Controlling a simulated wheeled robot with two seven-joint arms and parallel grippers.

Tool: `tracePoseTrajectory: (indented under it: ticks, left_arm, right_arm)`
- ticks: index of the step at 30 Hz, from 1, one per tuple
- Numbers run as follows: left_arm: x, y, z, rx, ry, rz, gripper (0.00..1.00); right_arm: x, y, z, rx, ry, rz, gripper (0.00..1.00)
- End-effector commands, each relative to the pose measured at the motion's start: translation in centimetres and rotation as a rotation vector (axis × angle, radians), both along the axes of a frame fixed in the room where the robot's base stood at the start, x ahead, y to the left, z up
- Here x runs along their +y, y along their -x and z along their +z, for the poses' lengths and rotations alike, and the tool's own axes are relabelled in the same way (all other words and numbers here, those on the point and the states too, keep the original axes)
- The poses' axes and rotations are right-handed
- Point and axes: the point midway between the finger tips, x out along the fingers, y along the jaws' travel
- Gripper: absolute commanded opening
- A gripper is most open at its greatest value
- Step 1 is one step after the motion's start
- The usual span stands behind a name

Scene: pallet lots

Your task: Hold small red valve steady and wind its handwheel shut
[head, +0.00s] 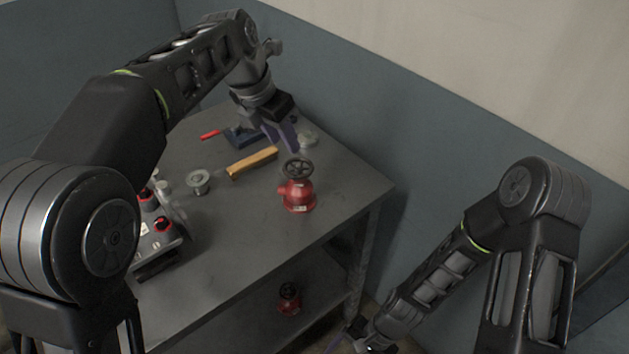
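A red valve (294,195) with a dark spoked handwheel (298,169) stands upright on the grey table, near its right edge. A second red valve (289,301) with a dark handwheel sits on the shelf below the table top. My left gripper (286,137) hangs fingers down over the back of the table, just behind the upper valve and apart from it. Its fingers overlap in this view, so its opening is unclear. My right gripper (352,342) is low at the bottom edge, right of the lower shelf, mostly cut off or hidden; its fingers cannot be made out.
A wooden-coloured block (252,163) lies left of the upper valve. A grey flanged part (198,182) and a control box (157,244) are left. The front table top is clear.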

Motion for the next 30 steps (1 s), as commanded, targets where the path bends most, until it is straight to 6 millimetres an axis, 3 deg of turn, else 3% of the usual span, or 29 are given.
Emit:
tracePoseTrajectory:
  ticks: [5, 9, 13, 18, 24, 30]
  left_arm:
    - [0.0, 0.0, 0.0, 0.000, 0.000, 0.000, 0.36]
    - [0.0, 0.0, 0.0, 0.000, 0.000, 0.000, 0.36]
    - [0.0, 0.0, 0.0, 0.000, 0.000, 0.000, 0.36]
    - [0.0, 0.0, 0.0, 0.000, 0.000, 0.000, 0.36]
    - [0.0, 0.0, 0.0, 0.000, 0.000, 0.000, 0.36]
    - [0.0, 0.0, 0.0, 0.000, 0.000, 0.000, 0.36]
  right_arm:
    - [1.1, -4.1, 5.6, 0.304, -0.179, -0.453, 0.86]
    - [2.0, -9.4, 12.4, 0.506, -0.419, -0.739, 0.86]
    - [1.7, -13.9, 18.4, 0.625, -0.631, -0.884, 0.86]
    - [-0.3, -18.5, 25.8, 0.726, -0.884, -0.977, 0.86]
    - [3.7, -26.5, 26.4, 0.524, -1.053, -0.942, 0.86]
    - [5.4, -30.6, 27.4, 0.416, -1.146, -0.945, 0.86]
